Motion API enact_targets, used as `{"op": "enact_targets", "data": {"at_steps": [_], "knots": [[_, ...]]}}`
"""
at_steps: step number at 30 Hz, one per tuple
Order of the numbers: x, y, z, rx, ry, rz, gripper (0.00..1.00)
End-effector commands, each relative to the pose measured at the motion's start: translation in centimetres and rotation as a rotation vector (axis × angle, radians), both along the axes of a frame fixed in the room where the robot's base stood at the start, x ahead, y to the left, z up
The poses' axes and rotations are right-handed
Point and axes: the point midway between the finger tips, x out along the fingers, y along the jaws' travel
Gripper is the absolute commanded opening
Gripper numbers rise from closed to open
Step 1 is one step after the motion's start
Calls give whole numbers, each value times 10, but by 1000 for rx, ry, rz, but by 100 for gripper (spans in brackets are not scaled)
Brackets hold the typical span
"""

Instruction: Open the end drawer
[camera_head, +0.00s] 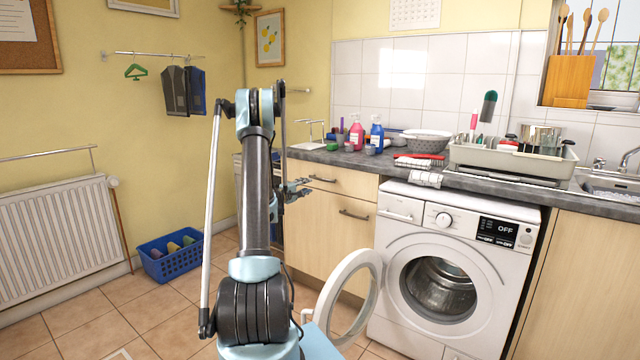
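The end drawer (345,184) is the pale wood top front at the left end of the counter, left of the washing machine. It looks closed, and its dark bar handle (322,179) shows. My gripper (304,187) is close to the left end of this handle in the picture, partly beside my arm. I cannot tell whether it touches the handle, and its fingers are too small to tell open from shut. My arm hides the left edge of the drawer unit.
Below is a larger wood front with a handle (354,215). The washing machine (400,235) stands to the right with its round door (328,301) swung open toward the unit. A blue basket (170,264) sits on the floor at left. Bottles and dishes crowd the counter (340,158).

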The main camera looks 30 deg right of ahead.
Motion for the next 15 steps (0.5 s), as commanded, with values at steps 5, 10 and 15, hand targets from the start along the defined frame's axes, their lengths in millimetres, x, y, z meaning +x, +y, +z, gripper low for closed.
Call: {"op": "enact_targets", "data": {"at_steps": [5, 10, 15], "knots": [[12, -31, 0, 0, 0, -2, 33], [24, -59, 0, 0, 0, -2, 33], [35, -86, 0, 0, 0, -2, 33]]}}
